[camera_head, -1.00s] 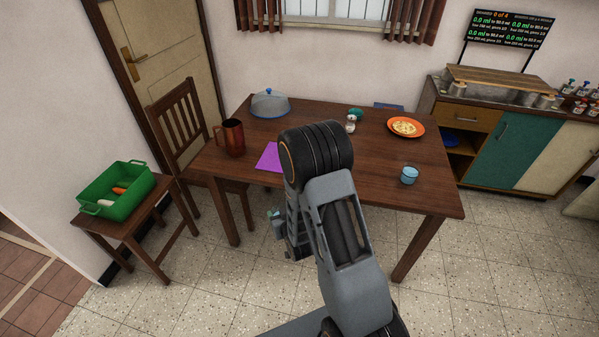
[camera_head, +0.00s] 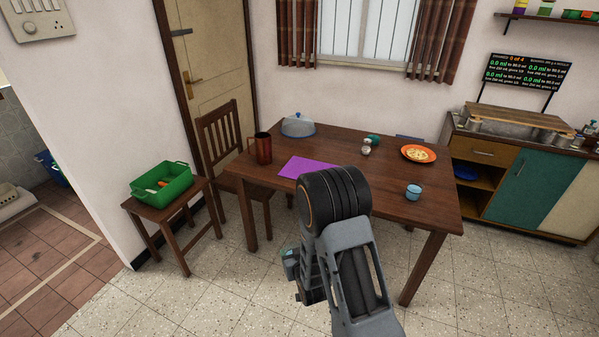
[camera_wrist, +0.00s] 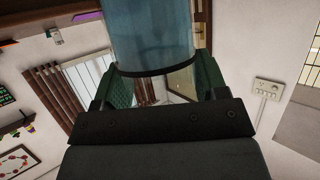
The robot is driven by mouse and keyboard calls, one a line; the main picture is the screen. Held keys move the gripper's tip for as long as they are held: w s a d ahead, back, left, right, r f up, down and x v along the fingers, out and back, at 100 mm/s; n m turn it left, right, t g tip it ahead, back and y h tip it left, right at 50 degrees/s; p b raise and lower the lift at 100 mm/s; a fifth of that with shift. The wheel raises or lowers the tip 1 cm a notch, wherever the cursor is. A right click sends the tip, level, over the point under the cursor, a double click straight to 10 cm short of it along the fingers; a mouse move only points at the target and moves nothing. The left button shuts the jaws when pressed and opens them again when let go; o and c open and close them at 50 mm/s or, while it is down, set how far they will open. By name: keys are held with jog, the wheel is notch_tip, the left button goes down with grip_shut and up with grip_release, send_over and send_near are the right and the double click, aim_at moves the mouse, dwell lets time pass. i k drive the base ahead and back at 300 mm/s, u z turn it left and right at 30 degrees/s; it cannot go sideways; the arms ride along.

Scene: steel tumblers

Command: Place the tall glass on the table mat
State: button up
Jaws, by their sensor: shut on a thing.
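A blue see-through tall glass (camera_wrist: 152,35) fills the top middle of the wrist view. My gripper (camera_wrist: 154,78) is shut on it, with one green finger on each side; the glass's far end is cut off by the frame. In the head view my gripper (camera_head: 291,262) is low in front of the table, mostly hidden behind my own arm. The flat purple table mat (camera_head: 303,167) lies near the table's left front edge, its right corner close to or behind my arm in the picture. The visible part of the mat is bare.
On the wooden table (camera_head: 360,185) are a brown mug (camera_head: 263,150) left of the mat, a domed cover (camera_head: 298,126), a shaker (camera_head: 366,147), an orange plate (camera_head: 418,153) and a small blue cup (camera_head: 413,191). A chair (camera_head: 222,140) stands at the left.

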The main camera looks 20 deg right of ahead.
aim_at(306, 168)
jog(key=u, duration=0.75)
jog(key=i, duration=1.15)
jog(key=z, duration=0.65)
jog(key=i, duration=0.55)
jog(key=z, duration=0.55)
